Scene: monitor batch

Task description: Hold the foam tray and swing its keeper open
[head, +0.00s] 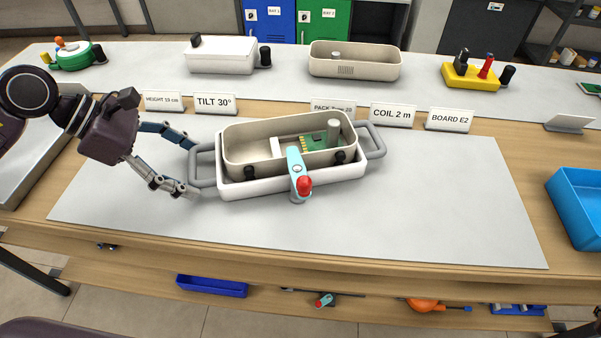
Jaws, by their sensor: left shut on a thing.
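The white foam tray (250,188) sits on the grey mat, with a grey loop handle at each end. A beige open housing (240,165) rests in it, with a green circuit board (313,141) inside. The keeper (295,161), a turquoise arm with a red knob (304,184), stands at the tray's front middle and reaches over the housing's front wall. My left gripper (194,168) is shut on the tray's left handle (207,166), one finger behind and one in front. My right gripper is not in view.
Label cards, including one reading TILT 30° (214,103), stand behind the mat (430,210). A white box (220,56), another beige housing (355,62) and a yellow tool holder (476,76) stand further back. A blue bin (578,205) is at right. The mat's right side is clear.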

